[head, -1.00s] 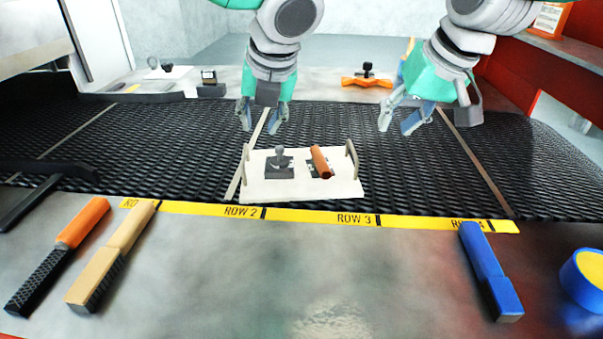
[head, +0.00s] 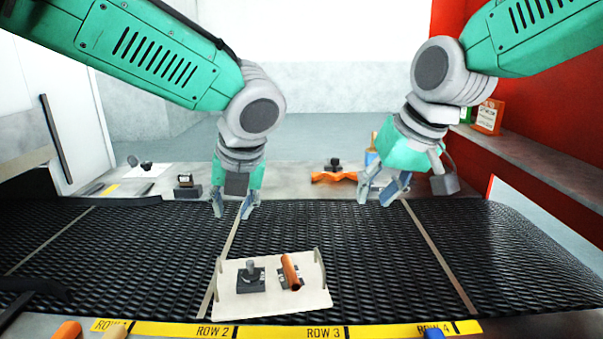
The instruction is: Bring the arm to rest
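My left gripper (head: 232,207) hangs above the mesh belt with its fingers pointing down and spread apart. Nothing is between its fingers. My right gripper (head: 382,193) hangs to the right, tilted, with its fingers apart and empty. Below them a cream tray (head: 235,308) with two raised end handles sits on the black mesh belt (head: 390,265). The tray carries a dark block with a grey knob (head: 251,272) and an orange cylinder (head: 290,271) on a dark fitting. Both grippers are clear of the tray.
A yellow strip (head: 270,331) with row labels runs along the front edge. Handles of tools show at the bottom edge. Behind the belt a ledge holds an orange fixture (head: 334,177) and a small dark block (head: 187,187). A red wall with a shelf (head: 540,160) stands at right.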

